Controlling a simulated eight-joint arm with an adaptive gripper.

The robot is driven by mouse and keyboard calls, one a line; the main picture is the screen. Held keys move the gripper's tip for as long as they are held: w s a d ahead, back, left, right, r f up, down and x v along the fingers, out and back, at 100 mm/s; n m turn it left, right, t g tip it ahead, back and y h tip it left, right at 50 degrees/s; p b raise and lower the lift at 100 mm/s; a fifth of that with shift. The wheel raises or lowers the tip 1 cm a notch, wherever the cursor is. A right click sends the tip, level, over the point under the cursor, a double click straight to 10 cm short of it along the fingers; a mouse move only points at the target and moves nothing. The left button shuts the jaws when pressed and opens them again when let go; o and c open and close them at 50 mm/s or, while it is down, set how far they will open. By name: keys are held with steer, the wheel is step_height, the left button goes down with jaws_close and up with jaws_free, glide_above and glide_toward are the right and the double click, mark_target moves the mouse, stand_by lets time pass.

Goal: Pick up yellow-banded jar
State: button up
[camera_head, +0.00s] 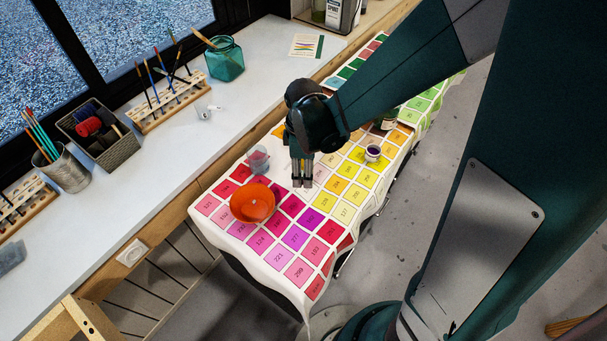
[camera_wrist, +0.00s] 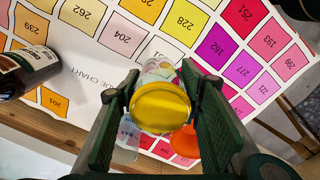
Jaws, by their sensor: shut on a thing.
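The jar with the yellow top (camera_wrist: 160,108) is between the two fingers of my gripper (camera_wrist: 158,84) in the wrist view. Its clear body (camera_wrist: 158,70) shows beyond the yellow part. The fingers are shut on it, one on each side. In the head view my gripper (camera_head: 302,182) points down over the colour-chart cloth (camera_head: 226,227), right of the orange bowl. The jar is largely hidden by the fingers there. I cannot tell whether its base touches the cloth.
An orange bowl (camera_head: 253,203) and a clear cup (camera_head: 258,159) stand left of my gripper. A small jar with dark purple contents (camera_head: 373,153) and a brown bottle (camera_wrist: 27,70) stand on the other side. The white counter (camera_head: 160,150) holds brushes, racks and a teal jar (camera_head: 226,62).

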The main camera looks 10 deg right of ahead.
steer(key=shift+r+p, duration=0.3)
steer(key=shift+r, duration=1.2)
steer(key=shift+r, duration=0.2)
